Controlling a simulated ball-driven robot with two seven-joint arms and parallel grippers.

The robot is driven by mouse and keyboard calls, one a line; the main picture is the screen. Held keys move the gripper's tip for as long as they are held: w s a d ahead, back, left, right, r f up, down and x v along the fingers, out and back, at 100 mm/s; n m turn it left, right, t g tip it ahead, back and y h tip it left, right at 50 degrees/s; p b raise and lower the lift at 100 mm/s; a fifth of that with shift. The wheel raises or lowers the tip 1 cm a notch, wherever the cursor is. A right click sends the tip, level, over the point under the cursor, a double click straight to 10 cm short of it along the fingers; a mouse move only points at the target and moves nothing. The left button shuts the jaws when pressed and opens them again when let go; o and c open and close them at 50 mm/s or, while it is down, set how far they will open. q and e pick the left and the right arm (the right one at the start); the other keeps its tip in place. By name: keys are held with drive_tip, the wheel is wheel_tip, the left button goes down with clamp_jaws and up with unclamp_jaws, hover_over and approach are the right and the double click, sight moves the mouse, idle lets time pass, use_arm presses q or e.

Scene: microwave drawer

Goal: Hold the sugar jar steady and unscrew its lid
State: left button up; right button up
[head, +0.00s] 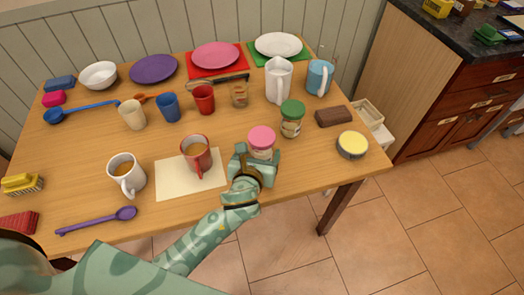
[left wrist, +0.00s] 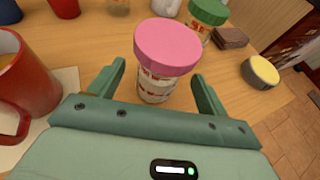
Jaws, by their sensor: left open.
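A jar with a pink lid (head: 262,138) stands upright near the front edge of the table, and it also shows in the left wrist view (left wrist: 167,47). Its label is too small to read. My left gripper (head: 257,161) is open at the near side of this jar, with one finger on each side of its body. The fingers look apart from the jar. A second jar with a green lid (head: 291,118) stands just behind and to the right; its label cannot be read either. My right gripper is not in view.
A red mug (head: 197,155) stands on a cream mat (head: 163,185) left of my gripper. A yellow-topped tin (head: 352,145) and a brown block (head: 333,116) lie to the right. Cups and a white pitcher (head: 278,82) stand behind. The table's front edge is close.

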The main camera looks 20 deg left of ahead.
sight(260, 152)
use_arm(q)
drive_tip(key=b+x, duration=0.1)
drive_tip(key=x, duration=0.3)
drive_tip(key=shift+w+f+b, duration=0.1)
drive_tip(key=shift+f+b, duration=0.15)
drive_tip(key=shift+b, duration=0.1)
drive_tip(key=shift+r, duration=0.1)
drive_tip(key=c, duration=1.2)
drive_tip(key=shift+r, duration=0.15)
